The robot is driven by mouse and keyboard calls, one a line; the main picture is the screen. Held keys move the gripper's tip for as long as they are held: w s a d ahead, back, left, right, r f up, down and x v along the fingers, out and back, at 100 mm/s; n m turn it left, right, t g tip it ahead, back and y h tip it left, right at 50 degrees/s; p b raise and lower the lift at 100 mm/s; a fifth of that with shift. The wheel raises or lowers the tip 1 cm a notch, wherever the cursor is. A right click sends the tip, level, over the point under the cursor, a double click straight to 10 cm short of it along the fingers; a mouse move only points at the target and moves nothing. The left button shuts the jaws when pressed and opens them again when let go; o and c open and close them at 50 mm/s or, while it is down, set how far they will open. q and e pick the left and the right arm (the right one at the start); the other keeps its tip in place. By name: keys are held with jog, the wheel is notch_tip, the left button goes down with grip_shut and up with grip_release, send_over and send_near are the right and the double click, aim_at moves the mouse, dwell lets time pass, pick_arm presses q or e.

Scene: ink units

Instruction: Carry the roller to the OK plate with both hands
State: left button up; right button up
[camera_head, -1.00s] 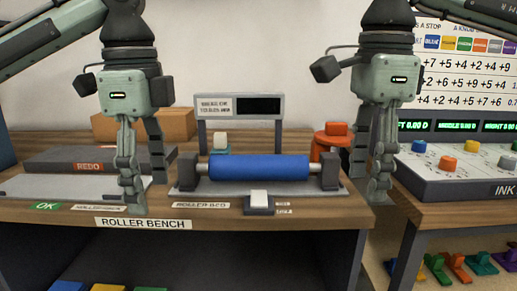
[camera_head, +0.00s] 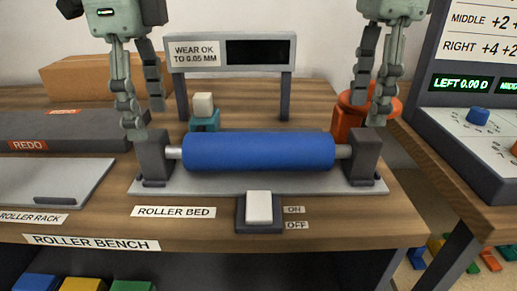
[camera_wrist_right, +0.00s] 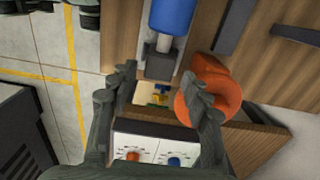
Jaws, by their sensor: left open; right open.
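The blue roller (camera_head: 258,150) lies level across the roller bed (camera_head: 215,184), its shaft ends in two dark end blocks. The light grey plate (camera_head: 65,180) at the left is partly out of frame; its OK tag is not visible now. My left gripper (camera_head: 146,115) is open and empty, above and beside the left end block. My right gripper (camera_head: 367,112) is open and empty, above the right end block. In the right wrist view, my right gripper's spread fingers (camera_wrist_right: 160,76) show just beyond the roller's end (camera_wrist_right: 172,14), with nothing between them.
A white switch (camera_head: 259,207) sits in front of the bed. A display stand (camera_head: 232,52) and a teal button box (camera_head: 204,122) stand behind. An orange-red round thing (camera_head: 350,122) is behind the right block. A dark REDO tray (camera_head: 70,128) lies behind the plate.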

aim_at(360, 133)
pick_arm(q)
notch_tip(360, 133, down, 8)
jog(key=shift+w+r, duration=0.1)
pick_arm(e)
notch_tip(360, 133, down, 8)
jog(key=shift+w+r, duration=0.1)
pick_arm(q)
jog(key=c, duration=1.1)
pick_arm(e)
jog(key=c, duration=1.1)
pick_arm(q)
grip_shut()
pick_arm(e)
grip_shut()
pick_arm(q)
jog(key=shift+r, duration=0.1)
pick_arm(e)
jog(key=shift+r, duration=0.1)
